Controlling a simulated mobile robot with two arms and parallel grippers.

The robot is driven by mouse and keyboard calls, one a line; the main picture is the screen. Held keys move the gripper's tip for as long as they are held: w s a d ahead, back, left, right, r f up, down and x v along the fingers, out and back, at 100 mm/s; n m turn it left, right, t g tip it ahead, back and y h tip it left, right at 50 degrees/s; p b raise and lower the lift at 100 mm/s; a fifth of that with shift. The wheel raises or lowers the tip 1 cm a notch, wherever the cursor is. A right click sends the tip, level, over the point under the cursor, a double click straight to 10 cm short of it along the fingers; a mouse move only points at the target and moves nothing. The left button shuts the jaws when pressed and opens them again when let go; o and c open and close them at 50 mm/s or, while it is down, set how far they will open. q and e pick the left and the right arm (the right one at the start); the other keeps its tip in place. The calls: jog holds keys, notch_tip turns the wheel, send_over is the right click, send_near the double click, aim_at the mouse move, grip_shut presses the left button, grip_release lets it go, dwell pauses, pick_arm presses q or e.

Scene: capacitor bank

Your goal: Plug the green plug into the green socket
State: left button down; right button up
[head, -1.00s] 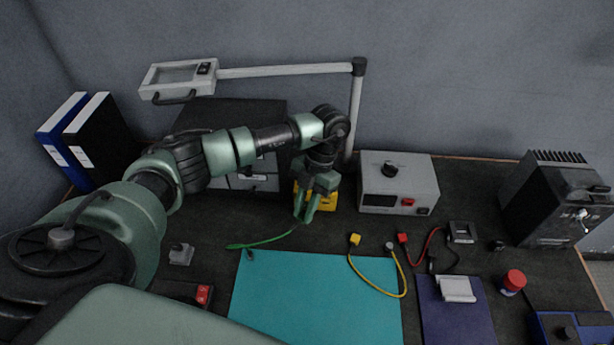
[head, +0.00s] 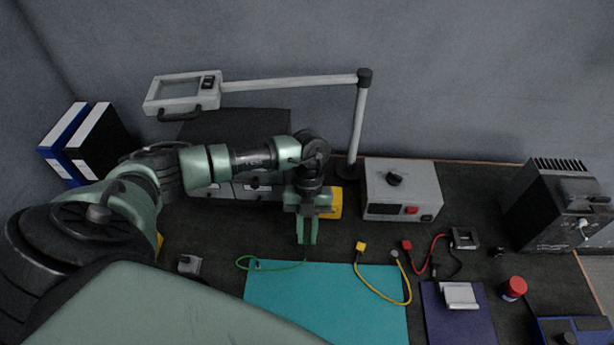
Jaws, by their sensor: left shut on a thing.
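My left gripper (head: 307,238) points down above the back edge of the teal mat. It is shut on the green plug, which is mostly hidden between its green fingers. A thin green cable (head: 278,267) loops along the back left edge of the mat and ends just below the fingertips. I cannot make out the green socket. My right gripper is not in view.
A yellow block (head: 333,204) stands behind the gripper, partly hidden. A grey power box (head: 401,190) is to its right. A yellow plug (head: 361,246) and a red plug (head: 407,245) with cables lie nearby. The teal mat (head: 330,305) is mostly bare.

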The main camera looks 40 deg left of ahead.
pick_arm(q)
jog(key=shift+w+a+f+b, duration=0.1)
jog(key=shift+w+a+b, duration=0.3)
jog(key=shift+w+b, duration=0.2)
jog(key=shift+w+a+b, duration=0.35)
jog(key=shift+w+b, duration=0.15)
jog(key=shift+w, duration=0.2)
jog(key=shift+w+a+f+b, duration=0.1)
jog(key=shift+w+a+b, duration=0.3)
jog(key=shift+w+b, duration=0.2)
jog(key=shift+w+a+r, duration=0.15)
jog(key=shift+w+a, duration=0.1)
jog(key=shift+w, duration=0.15)
jog(key=shift+r, duration=0.1)
dwell(0.5)
jog(key=shift+w+a, duration=0.15)
jog(key=shift+w, duration=0.1)
dwell(0.3)
